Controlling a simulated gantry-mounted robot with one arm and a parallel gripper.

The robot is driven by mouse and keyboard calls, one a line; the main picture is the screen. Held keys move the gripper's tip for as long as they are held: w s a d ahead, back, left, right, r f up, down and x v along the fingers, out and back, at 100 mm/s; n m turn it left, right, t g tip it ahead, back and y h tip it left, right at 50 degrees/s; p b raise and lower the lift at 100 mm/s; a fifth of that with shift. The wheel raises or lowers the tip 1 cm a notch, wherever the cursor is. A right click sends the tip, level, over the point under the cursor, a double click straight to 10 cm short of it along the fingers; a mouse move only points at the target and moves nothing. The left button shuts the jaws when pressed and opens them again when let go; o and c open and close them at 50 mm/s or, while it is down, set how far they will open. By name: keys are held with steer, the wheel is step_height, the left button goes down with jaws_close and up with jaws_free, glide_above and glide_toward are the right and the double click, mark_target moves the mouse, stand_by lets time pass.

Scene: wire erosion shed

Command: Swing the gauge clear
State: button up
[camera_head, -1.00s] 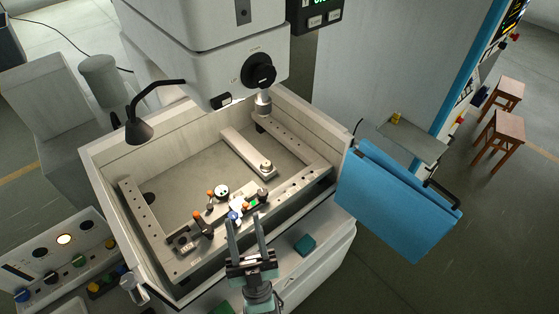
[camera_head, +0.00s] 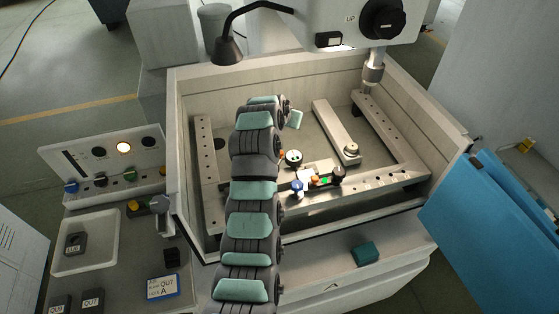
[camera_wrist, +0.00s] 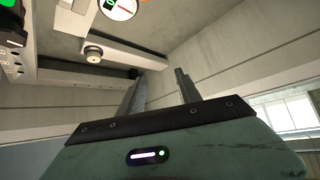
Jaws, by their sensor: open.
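The dial gauge (camera_head: 293,157), with a round white face, stands in the tank near the front rail in the head view. Orange and blue knobs and a small holder are around it. In the wrist view, part of the gauge (camera_wrist: 121,8) shows at the top edge, with a red hand on its face. My gripper (camera_wrist: 160,82) is open and empty, its two fingers apart, and the gauge lies up and left of them, not between them. In the head view my arm reaches over the tank's left part and hides my fingertips and part of the front rail.
The tank wall (camera_head: 258,78) surrounds the work area. A clamp bar (camera_head: 335,130) lies right of the gauge, below the machine head (camera_head: 372,65). A blue door (camera_head: 490,205) hangs open at right. A control panel (camera_head: 104,165) and tray (camera_head: 85,258) are at left.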

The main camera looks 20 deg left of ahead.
steer(key=s+a+m+g+h+b, duration=0.1)
steer(key=s+a+g+b, duration=0.15)
steer(key=s+g, duration=0.45)
steer(key=t, duration=0.2)
glide_above(287, 159)
steer(key=s+a, duration=0.1)
steer(key=a, duration=0.2)
steer(key=f, duration=0.7)
steer(key=shift+d+f, duration=0.2)
steer(key=shift+f, duration=0.1)
steer(key=shift+w+f, duration=0.15)
steer(key=shift+f, duration=0.05)
steer(key=shift+w+f, duration=0.2)
steer(key=shift+f, duration=0.4)
jaws_close()
